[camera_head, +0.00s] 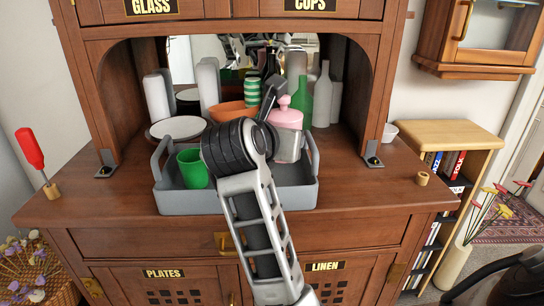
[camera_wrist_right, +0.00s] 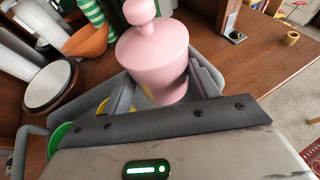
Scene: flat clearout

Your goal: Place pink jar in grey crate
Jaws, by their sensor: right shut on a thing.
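The pink jar (camera_head: 287,118), with a round knob on its lid, shows upright above the back right part of the grey crate (camera_head: 190,202) in the head view. My right gripper (camera_head: 290,146) is shut on the jar, and its hand hides the jar's lower part. In the right wrist view the pink jar (camera_wrist_right: 155,58) sits between the two fingers (camera_wrist_right: 165,92). I cannot tell whether its base touches the crate floor. A green cup (camera_head: 192,170) stands in the left part of the crate. My left gripper is not in view.
Behind the crate stand white plates (camera_head: 178,128), an orange bowl (camera_head: 233,111), a green striped cup (camera_head: 252,92), a green bottle (camera_head: 305,100) and white bottles (camera_head: 322,98). A yellow thing (camera_wrist_right: 103,106) shows in the crate. The counter (camera_head: 385,185) right of the crate is mostly clear.

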